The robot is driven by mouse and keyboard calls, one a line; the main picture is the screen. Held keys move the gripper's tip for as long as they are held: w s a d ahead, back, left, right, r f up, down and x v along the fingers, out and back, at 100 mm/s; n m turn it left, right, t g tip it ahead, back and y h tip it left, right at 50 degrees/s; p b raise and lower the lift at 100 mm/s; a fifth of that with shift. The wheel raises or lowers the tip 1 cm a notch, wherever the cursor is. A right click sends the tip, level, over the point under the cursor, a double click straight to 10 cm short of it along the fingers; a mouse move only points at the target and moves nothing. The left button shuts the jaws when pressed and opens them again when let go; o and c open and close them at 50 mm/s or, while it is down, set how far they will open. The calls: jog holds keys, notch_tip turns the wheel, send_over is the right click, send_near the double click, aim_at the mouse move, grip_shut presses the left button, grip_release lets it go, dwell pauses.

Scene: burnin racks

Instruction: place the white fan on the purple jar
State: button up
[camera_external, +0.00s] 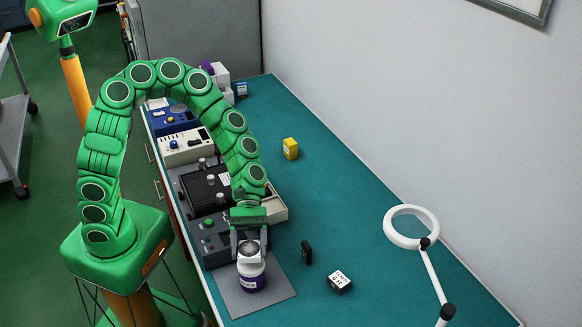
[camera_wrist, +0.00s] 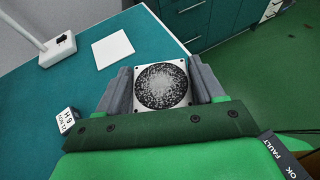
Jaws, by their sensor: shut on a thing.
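The white fan (camera_external: 249,252) is a small square frame with a dark round face. My gripper (camera_external: 249,243) is shut on it, with one finger at each side. The wrist view also shows the fan (camera_wrist: 162,86) held flat between both fingers. The purple jar (camera_external: 252,282), with a white upper part and a label, stands upright on a grey mat (camera_external: 279,293). The fan is right over the top of the jar in the external view. I cannot tell whether they touch. The jar is hidden in the wrist view.
A black block (camera_external: 306,252) and a white labelled block (camera_external: 339,281) stand to the right of the mat. A yellow block (camera_external: 290,148) is farther back. Equipment boxes (camera_external: 205,190) line the left edge. A ring lamp (camera_external: 411,227) rises at right. The middle of the table is clear.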

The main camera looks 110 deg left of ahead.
aim_at(250, 256)
jog(key=shift+f, duration=1.6)
jog(key=o, duration=1)
jog(key=shift+f, duration=0.1)
jog(key=shift+o, duration=0.2)
jog(key=v, duration=1.2)
jog(key=shift+s, duration=0.1)
